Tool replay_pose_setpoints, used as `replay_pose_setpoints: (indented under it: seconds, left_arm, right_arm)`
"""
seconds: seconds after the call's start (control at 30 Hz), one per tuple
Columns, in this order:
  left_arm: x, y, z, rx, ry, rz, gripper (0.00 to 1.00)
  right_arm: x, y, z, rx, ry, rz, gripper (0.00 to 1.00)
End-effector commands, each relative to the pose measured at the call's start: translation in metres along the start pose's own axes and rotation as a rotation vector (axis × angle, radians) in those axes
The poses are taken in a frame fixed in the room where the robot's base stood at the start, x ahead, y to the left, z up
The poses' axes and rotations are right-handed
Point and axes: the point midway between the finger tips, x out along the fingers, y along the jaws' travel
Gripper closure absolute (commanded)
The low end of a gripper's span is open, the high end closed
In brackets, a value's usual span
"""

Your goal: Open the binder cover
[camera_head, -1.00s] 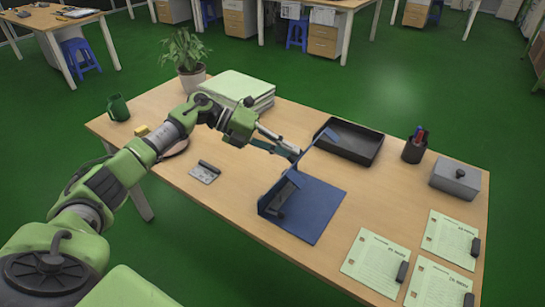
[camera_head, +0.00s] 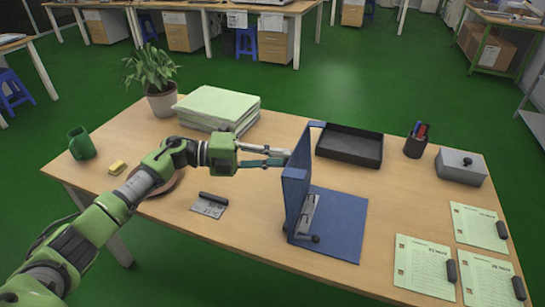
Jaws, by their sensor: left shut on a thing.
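The blue binder (camera_head: 340,218) lies on the desk, with its flat half on the right and its metal clip mechanism (camera_head: 309,214) showing near the spine. Its cover (camera_head: 298,185) stands up roughly vertical from the spine side, seen nearly edge-on. My left gripper (camera_head: 284,157) reaches in from the left, with its fingers at the cover's upper part. It is shut on the cover; the exact contact is partly hidden. My right gripper is not in view.
A black tray (camera_head: 349,147), pen cup (camera_head: 416,142) and grey box (camera_head: 460,168) stand behind and right. Papers (camera_head: 424,268) lie at front right. A green folder stack (camera_head: 215,106) and potted plant (camera_head: 151,75) are at the back.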

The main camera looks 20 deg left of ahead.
Motion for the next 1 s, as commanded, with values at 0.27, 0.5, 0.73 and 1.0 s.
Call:
replay_pose_setpoints:
  seconds: [0.27, 0.5, 0.73, 1.0]
  left_arm:
    - [0.0018, 0.0127, -0.0029, -0.004, 0.003, 0.020, 1.00]
    - [0.0019, 0.0143, -0.0039, -0.007, 0.005, 0.021, 0.73]
    - [0.0022, 0.0111, -0.0034, -0.005, 0.005, 0.017, 0.71]
    - [0.0022, 0.0079, -0.0025, -0.004, 0.003, 0.012, 0.71]
  right_arm:
    - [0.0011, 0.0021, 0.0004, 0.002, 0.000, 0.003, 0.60]
    - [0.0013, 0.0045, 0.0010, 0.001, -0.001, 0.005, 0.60]
    - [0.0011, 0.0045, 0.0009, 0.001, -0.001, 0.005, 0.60]
    - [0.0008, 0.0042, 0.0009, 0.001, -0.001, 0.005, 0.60]
